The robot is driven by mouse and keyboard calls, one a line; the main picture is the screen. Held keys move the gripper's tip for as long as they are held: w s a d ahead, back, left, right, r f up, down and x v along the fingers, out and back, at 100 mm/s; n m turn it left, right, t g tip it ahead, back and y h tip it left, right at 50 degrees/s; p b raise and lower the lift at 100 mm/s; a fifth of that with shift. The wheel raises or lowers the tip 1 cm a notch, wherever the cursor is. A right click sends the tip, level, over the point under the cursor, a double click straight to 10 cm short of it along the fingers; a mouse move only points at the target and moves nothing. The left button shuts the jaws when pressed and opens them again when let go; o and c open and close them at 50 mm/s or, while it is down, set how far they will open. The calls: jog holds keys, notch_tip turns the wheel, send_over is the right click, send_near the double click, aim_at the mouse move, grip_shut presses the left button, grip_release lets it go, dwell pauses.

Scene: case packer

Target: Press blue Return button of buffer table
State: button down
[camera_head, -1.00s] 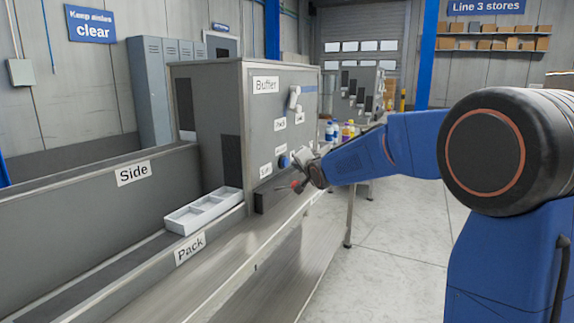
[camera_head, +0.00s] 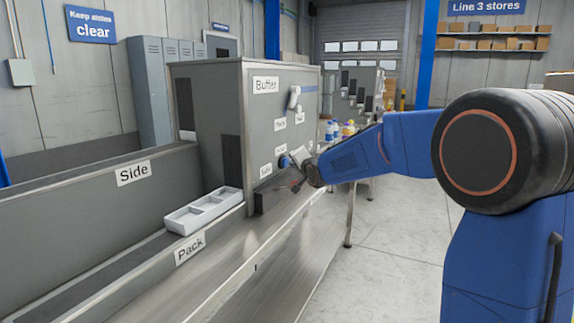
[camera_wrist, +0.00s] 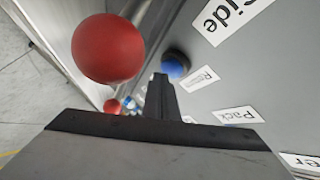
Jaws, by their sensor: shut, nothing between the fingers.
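The blue Return button (camera_head: 284,161) is a round cap low on the grey front of the buffer table (camera_head: 240,110). In the wrist view the blue button (camera_wrist: 175,65) is just beyond the fingertips, beside a label that reads Return (camera_wrist: 198,80). My gripper (camera_wrist: 160,80) is shut and empty, its dark fingers pointing close to the button. In the head view my gripper (camera_head: 297,186) is in front of the panel, below and right of the button. I cannot tell whether the fingers touch it.
A large red knob (camera_wrist: 107,50) is close to the left of my fingers in the wrist view, with a smaller red one (camera_wrist: 111,106) farther off. White levers (camera_head: 295,97) stick out of the panel above. A white divided tray (camera_head: 204,211) sits on the Pack lane.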

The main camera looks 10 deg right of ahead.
jog(key=shift+w+a, duration=0.25)
jog(key=shift+a, duration=0.1)
dwell(0.6)
jog(key=shift+s+d, duration=0.1)
jog(key=shift+d, duration=0.05)
jog(key=shift+s+d, duration=0.5)
jog(key=shift+d, duration=0.15)
jog(key=s+d, duration=0.3)
jog(key=d, duration=0.2)
jog(key=shift+s, duration=0.3)
dwell(0.5)
